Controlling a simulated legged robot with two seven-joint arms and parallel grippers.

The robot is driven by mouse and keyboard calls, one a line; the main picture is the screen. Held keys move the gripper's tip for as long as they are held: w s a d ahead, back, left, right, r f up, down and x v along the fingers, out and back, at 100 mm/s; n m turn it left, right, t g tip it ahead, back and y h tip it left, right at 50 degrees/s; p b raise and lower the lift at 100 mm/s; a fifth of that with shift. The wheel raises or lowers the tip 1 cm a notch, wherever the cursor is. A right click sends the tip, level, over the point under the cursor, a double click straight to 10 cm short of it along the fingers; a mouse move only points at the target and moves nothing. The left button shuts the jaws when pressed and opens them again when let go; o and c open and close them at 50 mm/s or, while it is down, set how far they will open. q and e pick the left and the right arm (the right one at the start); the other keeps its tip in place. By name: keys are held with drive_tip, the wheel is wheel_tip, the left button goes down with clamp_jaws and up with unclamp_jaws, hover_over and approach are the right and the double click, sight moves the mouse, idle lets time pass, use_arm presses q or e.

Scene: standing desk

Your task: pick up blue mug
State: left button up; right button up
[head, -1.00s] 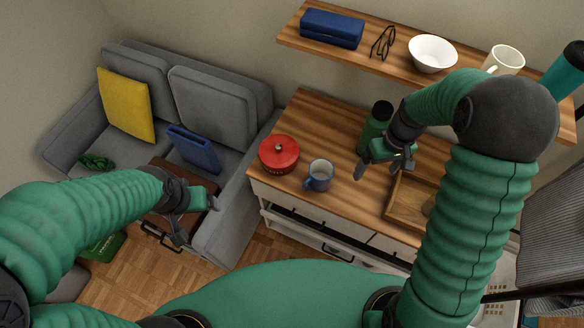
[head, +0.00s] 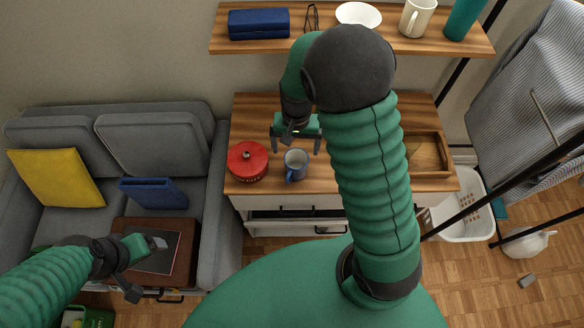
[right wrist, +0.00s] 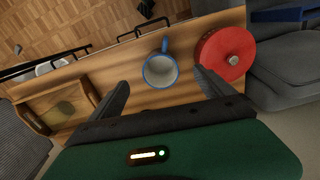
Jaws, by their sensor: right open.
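The blue mug (head: 295,164) stands upright on the wooden desk top (head: 245,112), near its front edge, with its handle towards the front. It is also in the right wrist view (right wrist: 160,71), where its pale inside shows between and beyond the two fingers. My right gripper (head: 297,147) is open and empty, just behind and above the mug, with its fingers spread to either side. No contact with the mug shows. My left gripper (head: 147,268) is open at the lower left, over the brown case by the sofa, far from the mug.
A red lidded pot (head: 248,161) stands close left of the mug. A wooden tray (head: 428,153) lies at the desk's right. Above the desk's back, a shelf (head: 385,43) holds a blue case, glasses, white bowl, cream mug and teal bottle.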

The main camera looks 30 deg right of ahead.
wheel_tip(320, 180, down, 7)
hover_over(296, 163)
drive_tip(key=s+a, duration=0.2)
drive_tip(key=s, duration=0.1)
wheel_tip(296, 163, down, 5)
drive_tip(key=shift+a, duration=0.1)
drive_tip(key=shift+f, duration=0.25)
drive_tip(key=shift+d, duration=0.2)
drive_tip(key=shift+a, duration=0.1)
drive_tip(key=c, duration=1.7)
drive_tip(key=shift+c, duration=0.4)
drive_tip(key=shift+r, duration=0.15)
